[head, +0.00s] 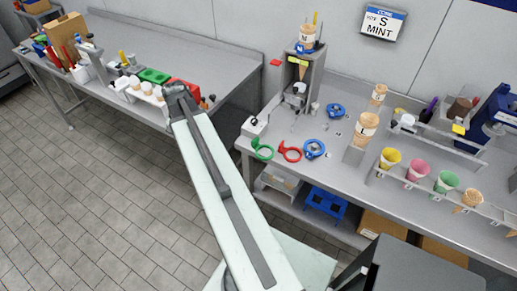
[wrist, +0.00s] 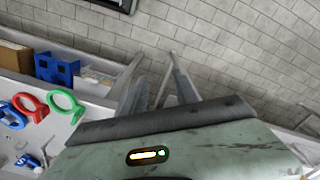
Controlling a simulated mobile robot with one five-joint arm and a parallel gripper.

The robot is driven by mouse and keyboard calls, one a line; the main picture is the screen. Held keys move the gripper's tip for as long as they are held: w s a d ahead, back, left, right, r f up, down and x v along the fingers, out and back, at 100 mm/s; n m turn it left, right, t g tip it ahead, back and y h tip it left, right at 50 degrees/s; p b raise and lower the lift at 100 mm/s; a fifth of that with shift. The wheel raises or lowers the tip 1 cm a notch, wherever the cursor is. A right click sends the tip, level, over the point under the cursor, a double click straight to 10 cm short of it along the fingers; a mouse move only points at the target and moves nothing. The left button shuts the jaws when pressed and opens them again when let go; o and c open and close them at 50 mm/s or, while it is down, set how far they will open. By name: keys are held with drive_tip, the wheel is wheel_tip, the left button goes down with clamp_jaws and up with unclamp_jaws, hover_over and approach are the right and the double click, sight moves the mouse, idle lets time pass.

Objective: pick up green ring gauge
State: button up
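The green ring gauge (head: 264,154) lies flat near the front left corner of the right bench, its handle pointing up-left. In the wrist view the green ring (wrist: 74,97) shows at the left. My gripper (head: 177,88) is well to the left of it, by the front edge of the left bench. In the wrist view the two grey fingers of my gripper (wrist: 157,72) stand apart with only floor tiles between them, so it is open and empty. Nothing hides the green ring.
A red ring gauge (head: 291,158) and a blue ring gauge (head: 314,155) lie right of the green one on the right bench (head: 335,178). A floor gap separates the benches.

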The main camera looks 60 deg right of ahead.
drive_tip(key=s+d+m, duration=0.6)
drive_tip(key=s+d, duration=0.3)
drive_tip(key=d, duration=0.5)
drive_tip(key=m, duration=0.3)
hover_over(255, 139)
drive_tip(key=shift+s+d+r, duration=0.1)
drive_tip(key=shift+s+d, duration=0.05)
drive_tip(key=shift+d, duration=0.25)
drive_tip(key=f+b, duration=0.8)
drive_tip(key=shift+a+f, duration=0.1)
drive_tip(key=shift+a, duration=0.25)
drive_tip(key=shift+r, duration=0.2)
clamp_jaws()
